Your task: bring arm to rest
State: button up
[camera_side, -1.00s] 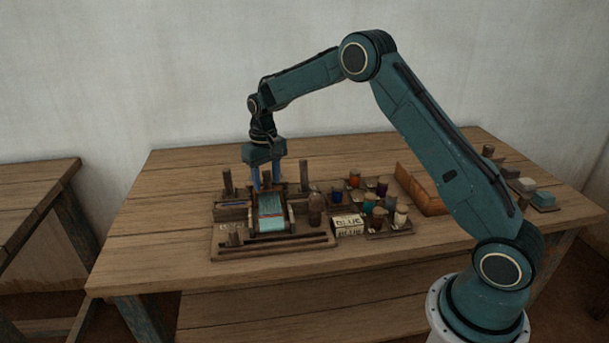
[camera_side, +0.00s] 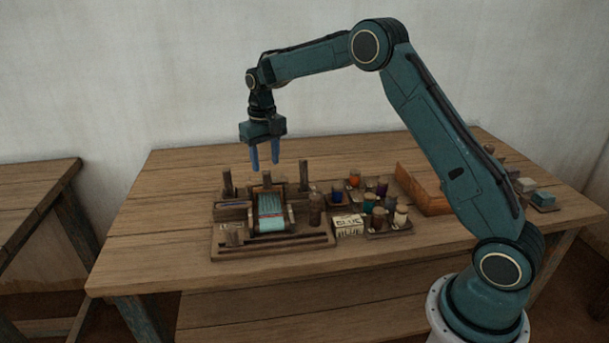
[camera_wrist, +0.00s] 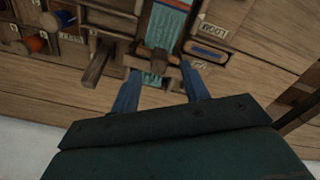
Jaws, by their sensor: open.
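My gripper (camera_side: 264,163) hangs above the back of the small handloom (camera_side: 271,226), its two blue fingers apart and pointing down with nothing between them. The loom carries a teal cloth (camera_side: 270,205) and stands on a wooden base on the table. In the wrist view my gripper (camera_wrist: 160,92) also shows spread fingers. There the teal cloth (camera_wrist: 166,22) and a wooden post (camera_wrist: 158,62) appear beyond the fingertips. The fingertips are clear of the loom in the side view.
Spools in a wooden rack (camera_side: 379,232) stand right of the loom, beside a white box marked BLUE (camera_side: 348,226). Upright posts (camera_side: 227,180) rise near the loom. The left part of the table (camera_side: 150,230) is bare.

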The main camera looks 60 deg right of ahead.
jog(key=shift+r, duration=0.3)
jog(key=shift+s+a+r, duration=0.15)
jog(key=shift+s+r, duration=0.15)
jog(key=shift+r, duration=0.25)
jog(key=s+a+r+n+t, duration=0.1)
jog(key=s+a+r, duration=0.2)
jog(key=s+r, duration=0.45)
jog(key=s+a+r+t, duration=0.2)
jog(key=s+a+r, duration=0.1)
jog(key=s+r, duration=0.5)
jog(key=s+a+f+n+t, duration=0.1)
jog(key=s, duration=0.9)
jog(key=s+a+f+n+t, duration=0.1)
jog(key=s+f, duration=0.1)
jog(key=s, duration=0.9)
jog(key=shift+s+a+f+t, duration=0.15)
jog(key=shift+s+a+t, duration=0.1)
jog(key=shift+s+t, duration=0.05)
